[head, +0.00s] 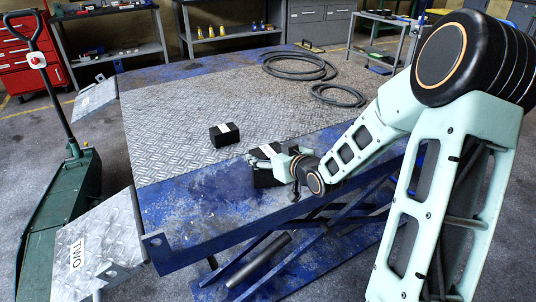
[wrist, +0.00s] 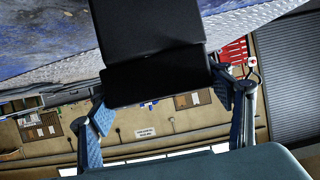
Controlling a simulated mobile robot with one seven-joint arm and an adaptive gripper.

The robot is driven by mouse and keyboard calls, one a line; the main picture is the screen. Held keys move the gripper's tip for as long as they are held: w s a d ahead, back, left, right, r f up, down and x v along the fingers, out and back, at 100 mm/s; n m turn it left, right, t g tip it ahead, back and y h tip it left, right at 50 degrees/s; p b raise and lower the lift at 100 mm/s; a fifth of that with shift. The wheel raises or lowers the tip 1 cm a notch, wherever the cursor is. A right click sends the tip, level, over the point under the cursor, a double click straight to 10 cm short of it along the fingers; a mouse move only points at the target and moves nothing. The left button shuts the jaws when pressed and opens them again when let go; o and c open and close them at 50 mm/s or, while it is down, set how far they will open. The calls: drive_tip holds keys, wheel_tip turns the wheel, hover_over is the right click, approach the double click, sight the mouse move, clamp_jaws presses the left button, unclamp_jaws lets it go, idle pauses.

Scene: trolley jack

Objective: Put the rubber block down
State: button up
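One black rubber block (head: 264,179) with a white label on top is at my gripper (head: 283,166) in the head view, over the blue front part of the lift platform (head: 215,195). In the wrist view the black block (wrist: 150,35) fills the space between the two blue finger pads of my gripper (wrist: 162,92), and the pads look to be against its sides. The gripper partly hides the block in the head view. I cannot tell whether its underside touches the platform. A second black block (head: 224,135) with a white stripe sits on the tread plate, left of and behind the gripper.
Coiled hoses (head: 300,66) lie at the back of the platform. A green trolley jack (head: 60,205) stands on the left. A ramp plate marked TWO (head: 95,245) is at front left. The middle of the tread plate is clear.

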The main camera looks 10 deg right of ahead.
drive_tip(key=o, duration=0.4)
drive_tip(key=shift+c, duration=0.2)
drive_tip(key=shift+r, duration=0.25)
drive_tip(key=p+v, duration=0.3)
drive_tip(key=v, duration=0.9)
drive_tip(key=shift+p, duration=0.3)
drive_tip(key=shift+f, duration=0.1)
